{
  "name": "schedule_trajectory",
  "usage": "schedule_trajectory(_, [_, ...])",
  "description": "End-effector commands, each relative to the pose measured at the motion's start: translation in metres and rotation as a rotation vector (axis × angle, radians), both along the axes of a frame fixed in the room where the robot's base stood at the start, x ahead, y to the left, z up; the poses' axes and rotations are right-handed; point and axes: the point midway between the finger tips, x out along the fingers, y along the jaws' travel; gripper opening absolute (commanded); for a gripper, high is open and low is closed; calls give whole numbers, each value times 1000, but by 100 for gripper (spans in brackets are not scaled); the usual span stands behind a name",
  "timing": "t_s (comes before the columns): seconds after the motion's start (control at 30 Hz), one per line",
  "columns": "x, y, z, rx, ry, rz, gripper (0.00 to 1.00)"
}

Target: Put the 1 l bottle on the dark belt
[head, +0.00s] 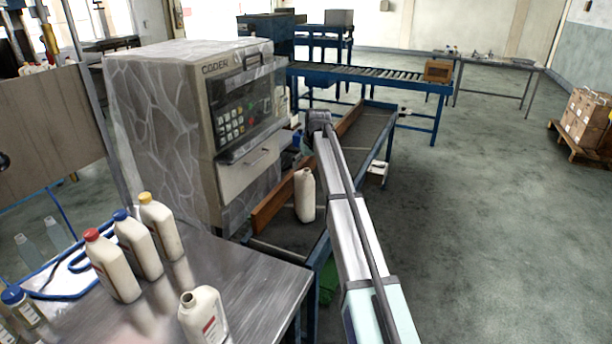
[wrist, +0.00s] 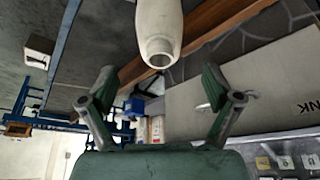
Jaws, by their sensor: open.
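A white uncapped bottle (head: 305,197) stands upright on the dark belt (head: 366,130), beside its brown side rail. Its size marking cannot be read. In the wrist view the bottle (wrist: 158,22) shows its open mouth towards me. My gripper (wrist: 158,73) is open and empty, its two fingers spread wide. The bottle's mouth is in line with the gap between the fingertips, and no finger touches it. In the head view my arm reaches over the belt; its fingers are hidden there.
A stone-patterned coder machine (head: 165,130) stands left of the belt. A metal table (head: 245,285) in front holds several bottles, including an uncapped one (head: 204,318). A blue roller conveyor (head: 370,77) runs behind.

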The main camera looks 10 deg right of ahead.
Motion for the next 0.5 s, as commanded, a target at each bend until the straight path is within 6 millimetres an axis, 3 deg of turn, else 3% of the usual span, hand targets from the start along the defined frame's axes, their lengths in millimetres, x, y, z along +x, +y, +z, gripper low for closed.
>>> schedule_trajectory(0.2, [-11, -2, 26, 0, -2, 0, 89])
schedule_trajectory(0.5, [-14, -3, 34, 0, 0, 0, 89])
